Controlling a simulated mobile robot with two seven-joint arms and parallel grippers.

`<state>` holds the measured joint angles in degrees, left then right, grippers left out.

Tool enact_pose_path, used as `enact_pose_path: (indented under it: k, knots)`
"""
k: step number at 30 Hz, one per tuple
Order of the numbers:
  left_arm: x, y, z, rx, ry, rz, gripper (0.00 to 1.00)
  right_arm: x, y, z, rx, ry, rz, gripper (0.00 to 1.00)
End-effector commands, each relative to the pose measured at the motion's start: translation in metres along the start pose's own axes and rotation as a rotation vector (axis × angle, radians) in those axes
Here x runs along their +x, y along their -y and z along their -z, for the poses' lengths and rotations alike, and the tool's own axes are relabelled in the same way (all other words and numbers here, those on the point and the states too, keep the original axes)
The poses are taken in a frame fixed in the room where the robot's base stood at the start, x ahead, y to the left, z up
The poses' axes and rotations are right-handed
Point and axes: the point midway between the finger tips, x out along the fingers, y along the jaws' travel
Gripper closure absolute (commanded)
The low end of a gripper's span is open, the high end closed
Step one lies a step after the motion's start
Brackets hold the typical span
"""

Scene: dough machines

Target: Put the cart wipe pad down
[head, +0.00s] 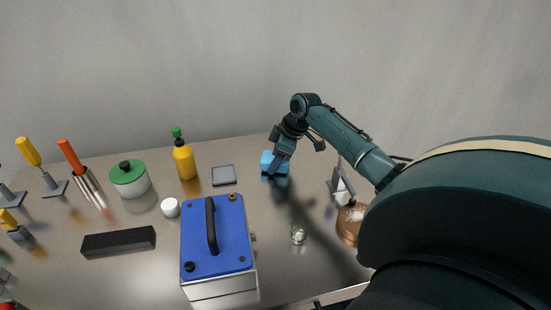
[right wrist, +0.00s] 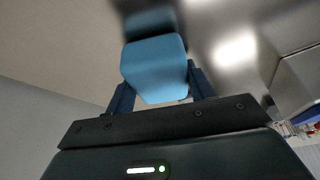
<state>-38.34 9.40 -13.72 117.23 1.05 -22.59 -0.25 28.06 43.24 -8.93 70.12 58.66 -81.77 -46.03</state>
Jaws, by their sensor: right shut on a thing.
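The blue wipe pad (head: 269,160) is at the back of the steel table, right of the middle in the head view. My right gripper (head: 281,163) reaches down to it from above and is shut on it. In the right wrist view the pad (right wrist: 154,68) sits between the two dark fingers (right wrist: 158,92), with its blurred reflection beyond it on the steel. I cannot tell whether the pad touches the table. My left gripper is not in view.
A dark grey square tray (head: 224,175) lies left of the pad, beside a yellow bottle (head: 184,160). A blue-topped machine (head: 228,238) stands at the front. A small glass (head: 298,235) and a copper bowl (head: 350,224) are to the right.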

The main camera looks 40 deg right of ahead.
Motion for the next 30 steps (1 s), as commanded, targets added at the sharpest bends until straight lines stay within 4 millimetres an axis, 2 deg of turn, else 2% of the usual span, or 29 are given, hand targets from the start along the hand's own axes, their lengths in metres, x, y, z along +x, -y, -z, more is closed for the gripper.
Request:
enact_pose_path:
  k: [11, 12, 19, 26, 30]
  knots:
    - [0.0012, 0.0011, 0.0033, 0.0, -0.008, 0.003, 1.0, 0.0045, 0.0001, -0.0015, -0.001, 0.0, 0.0, 0.71]
    - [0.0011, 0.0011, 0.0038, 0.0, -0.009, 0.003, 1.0, 0.0051, 0.0001, -0.0018, -0.001, 0.0, 0.0, 0.45]
    - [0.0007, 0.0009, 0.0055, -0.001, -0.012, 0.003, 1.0, 0.0045, 0.0001, -0.0015, -0.001, 0.0, -0.001, 0.26]
    - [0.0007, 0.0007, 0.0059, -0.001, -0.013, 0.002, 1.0, 0.0043, 0.0001, -0.0014, -0.001, 0.0, -0.001, 0.24]
    - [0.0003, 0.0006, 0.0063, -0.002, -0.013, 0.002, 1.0, -0.0026, -0.0007, -0.0007, -0.001, 0.0, -0.003, 0.24]
